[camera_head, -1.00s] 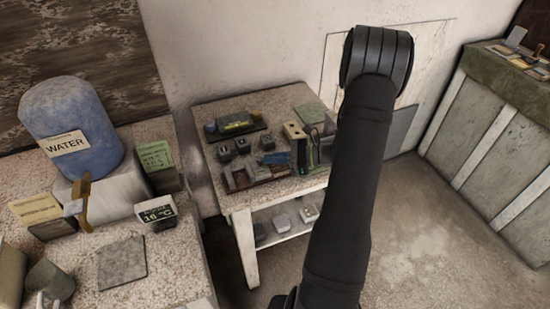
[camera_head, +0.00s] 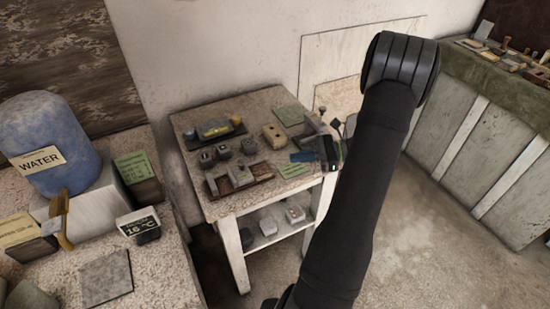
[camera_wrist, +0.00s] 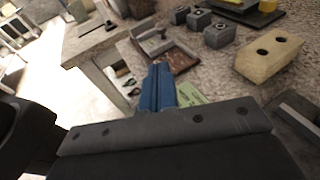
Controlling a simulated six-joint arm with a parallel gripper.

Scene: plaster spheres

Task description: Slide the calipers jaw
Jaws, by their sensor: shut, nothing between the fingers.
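A low brown wooden piece with grey upright parts on it lies at the front left of the small table (camera_head: 184,150). It may be the calipers (camera_head: 262,172), but I cannot tell for sure. It also shows in the wrist view (camera_wrist: 183,62), above and right of my fingertips. My gripper (camera_head: 302,156) is at the front right of the table top, right of the wooden piece and apart from it. Its blue fingers (camera_wrist: 157,72) are together with nothing between them. A green card (camera_head: 294,170) shows beside the fingertips.
Small dark blocks (camera_head: 208,157), a tan block with holes (camera_head: 274,136) and a dark tray with a yellow item (camera_head: 215,131) stand behind. A water jug (camera_head: 45,145) is on the left bench. Open floor (camera_head: 440,250) lies to the right.

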